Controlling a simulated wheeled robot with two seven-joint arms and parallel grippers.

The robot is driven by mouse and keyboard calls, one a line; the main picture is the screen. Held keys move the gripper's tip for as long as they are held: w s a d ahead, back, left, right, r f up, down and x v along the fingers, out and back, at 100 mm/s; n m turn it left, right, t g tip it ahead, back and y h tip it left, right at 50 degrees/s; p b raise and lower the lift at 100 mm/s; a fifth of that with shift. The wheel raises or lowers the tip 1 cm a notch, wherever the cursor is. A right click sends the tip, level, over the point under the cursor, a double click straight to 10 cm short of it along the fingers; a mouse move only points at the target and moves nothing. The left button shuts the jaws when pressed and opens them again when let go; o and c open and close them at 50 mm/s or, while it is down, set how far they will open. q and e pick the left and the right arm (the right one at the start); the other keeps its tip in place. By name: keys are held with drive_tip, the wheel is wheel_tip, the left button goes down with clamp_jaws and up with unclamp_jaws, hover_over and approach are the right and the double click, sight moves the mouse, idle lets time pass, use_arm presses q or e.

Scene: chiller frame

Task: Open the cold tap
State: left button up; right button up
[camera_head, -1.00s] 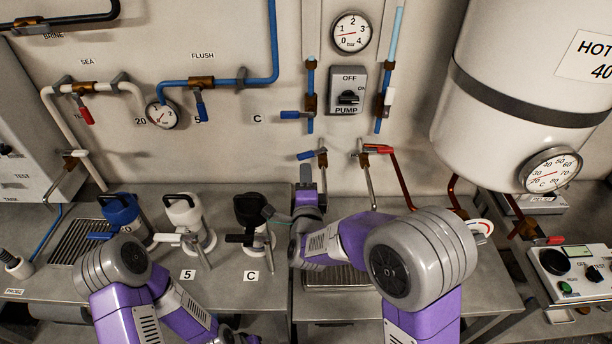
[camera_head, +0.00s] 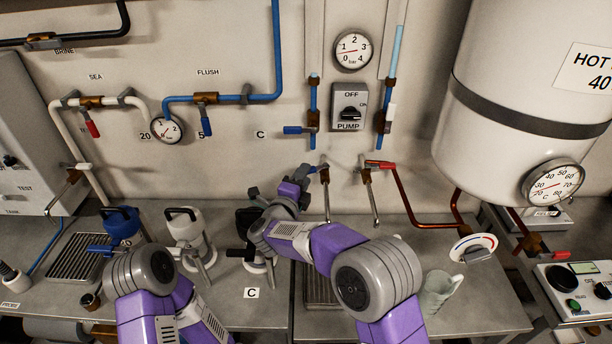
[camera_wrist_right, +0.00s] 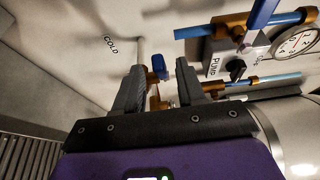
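The cold tap (camera_head: 324,173) is a brass valve with a downward spout on the back wall, and its blue lever points left. My right gripper (camera_head: 298,177) is just left of the lever in the head view. In the right wrist view the gripper (camera_wrist_right: 160,72) is open, with a gap between its fingers. I cannot tell whether a finger touches the lever.
The red-levered tap (camera_head: 367,172) stands close to the right. Several jugs, including a black-lidded one (camera_head: 250,222), stand on the counter (camera_head: 225,295) below. A blue-levered valve (camera_head: 305,130) sits above the cold tap.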

drive_tip(key=shift+x, duration=0.8)
clamp_jaws()
